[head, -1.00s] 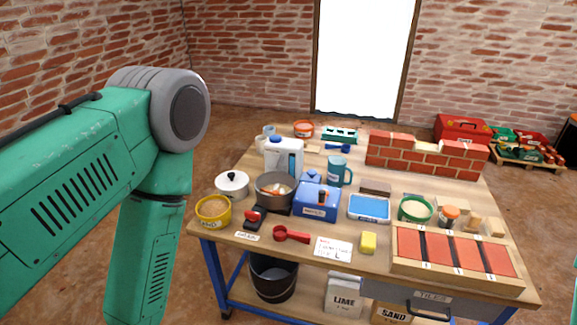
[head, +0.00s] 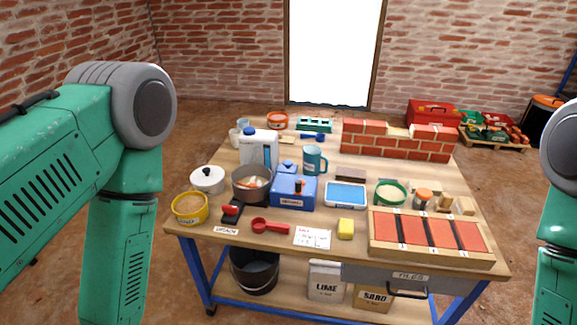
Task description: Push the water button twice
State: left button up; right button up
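No button in the head view carries a label I can read as water. A small black device with a red top (head: 231,210) sits near the table's front left edge, behind a small white label too small to read. A blue box-shaped machine (head: 293,193) with an orange-and-black part on top stands right of the grey pot (head: 252,184). A white container with a blue cap (head: 259,148) stands behind the pot. My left arm comes down at the left and my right arm shows at the right edge. Both grippers are out of view below the frame.
The wooden table (head: 350,258) also holds a yellow sand tub (head: 189,208), a red scoop (head: 270,226), a yellow sponge (head: 346,229), a blue tray (head: 346,195), a teal mug (head: 314,160), a tile rack (head: 430,257) and a brick wall (head: 398,142). A bucket (head: 254,270) stands below.

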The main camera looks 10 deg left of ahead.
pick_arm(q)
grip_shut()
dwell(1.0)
